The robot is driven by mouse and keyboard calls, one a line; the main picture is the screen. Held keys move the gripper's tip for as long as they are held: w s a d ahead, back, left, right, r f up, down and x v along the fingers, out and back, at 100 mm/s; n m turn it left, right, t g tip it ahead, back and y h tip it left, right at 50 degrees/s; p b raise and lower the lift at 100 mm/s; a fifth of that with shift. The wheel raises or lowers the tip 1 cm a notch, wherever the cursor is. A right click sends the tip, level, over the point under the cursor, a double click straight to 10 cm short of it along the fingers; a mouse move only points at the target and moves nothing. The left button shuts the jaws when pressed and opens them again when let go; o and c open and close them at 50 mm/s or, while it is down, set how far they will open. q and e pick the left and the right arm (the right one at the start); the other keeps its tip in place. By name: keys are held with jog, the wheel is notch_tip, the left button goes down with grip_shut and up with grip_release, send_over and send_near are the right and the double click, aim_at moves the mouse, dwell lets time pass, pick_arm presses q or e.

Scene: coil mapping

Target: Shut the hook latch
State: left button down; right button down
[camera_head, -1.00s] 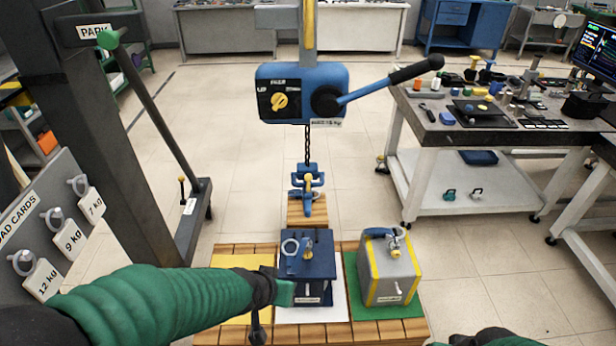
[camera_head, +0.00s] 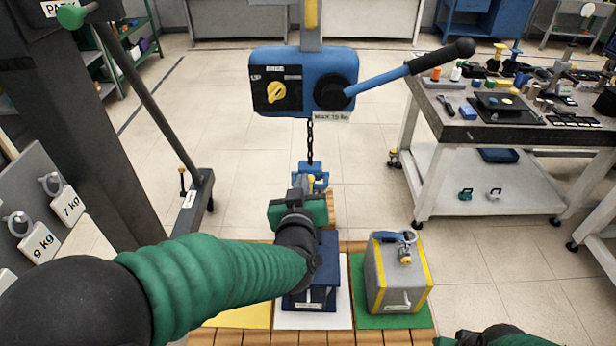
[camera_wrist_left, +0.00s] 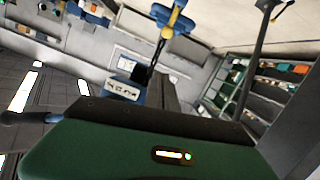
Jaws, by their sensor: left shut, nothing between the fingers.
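The blue hook (camera_head: 314,171) hangs on the chain under the hoist in the head view. My left gripper (camera_head: 298,207) is in front of and just below it, and hides its lower part. The left gripper is shut and empty. Part of my right arm shows at the bottom right of the head view; its jaws cannot be made out.
The blue hoist (camera_head: 303,80) with its lever is above the hook. A dark blue box (camera_head: 326,262) stands below my gripper, and a grey box with yellow edges (camera_head: 405,282) stands right of it on a green mat (camera_head: 366,320). A cluttered workbench (camera_head: 462,128) is at the right.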

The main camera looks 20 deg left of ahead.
pick_arm(q)
jog(key=shift+w+a+f+b, duration=0.2)
jog(key=shift+w+f, duration=0.75)
jog(key=shift+w, duration=0.4)
jog(key=shift+w+a+f+b, duration=0.1)
jog(key=shift+w+a+f, duration=0.15)
jog(key=shift+w+f, duration=0.9)
jog(key=shift+w+a+f+b, duration=0.15)
jog(key=shift+w+f, duration=0.55)
jog(key=shift+w, duration=0.9)
